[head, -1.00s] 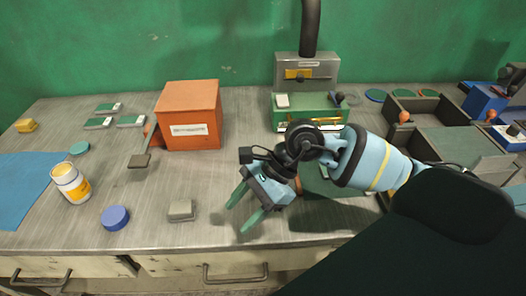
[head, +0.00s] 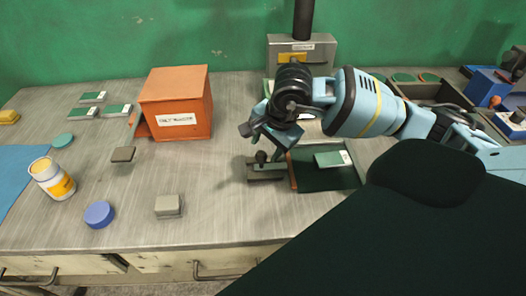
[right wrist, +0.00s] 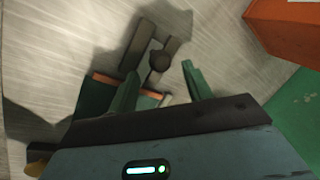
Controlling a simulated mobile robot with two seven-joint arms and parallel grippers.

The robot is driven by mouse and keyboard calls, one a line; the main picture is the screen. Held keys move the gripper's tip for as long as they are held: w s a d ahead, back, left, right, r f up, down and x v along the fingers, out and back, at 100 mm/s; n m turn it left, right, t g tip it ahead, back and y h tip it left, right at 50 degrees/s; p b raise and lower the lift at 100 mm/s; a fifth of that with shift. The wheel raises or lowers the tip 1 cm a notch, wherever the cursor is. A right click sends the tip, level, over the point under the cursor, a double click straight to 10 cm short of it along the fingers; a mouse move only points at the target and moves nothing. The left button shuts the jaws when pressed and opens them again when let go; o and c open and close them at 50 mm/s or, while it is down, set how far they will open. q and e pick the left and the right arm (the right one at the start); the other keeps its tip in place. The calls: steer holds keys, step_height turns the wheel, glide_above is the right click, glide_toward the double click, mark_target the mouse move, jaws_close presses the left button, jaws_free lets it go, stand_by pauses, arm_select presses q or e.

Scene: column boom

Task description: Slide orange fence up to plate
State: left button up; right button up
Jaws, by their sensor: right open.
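The orange fence (head: 292,172) is a thin upright strip along the left edge of a dark green base (head: 325,181). A green plate (head: 328,159) with a white label lies on that base, apart from the fence and to its right. A grey block with a dark knob (head: 261,157) sits just left of the fence. My right gripper (right wrist: 160,68) is open, its green fingers either side of the knob in the right wrist view, with nothing visibly held. The fence (right wrist: 103,77) is partly hidden there by a finger. My left gripper is not in view.
An orange box (head: 178,110) stands behind and left. A grey block (head: 168,206), a blue disc (head: 99,214) and a yellow-labelled jar (head: 52,178) lie on the left. A grey machine (head: 302,52) stands behind my arm. The bench in front of the base is clear.

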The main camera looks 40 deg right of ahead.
mark_target(263, 153)
steer(key=shift+x, duration=1.8)
jaws_close()
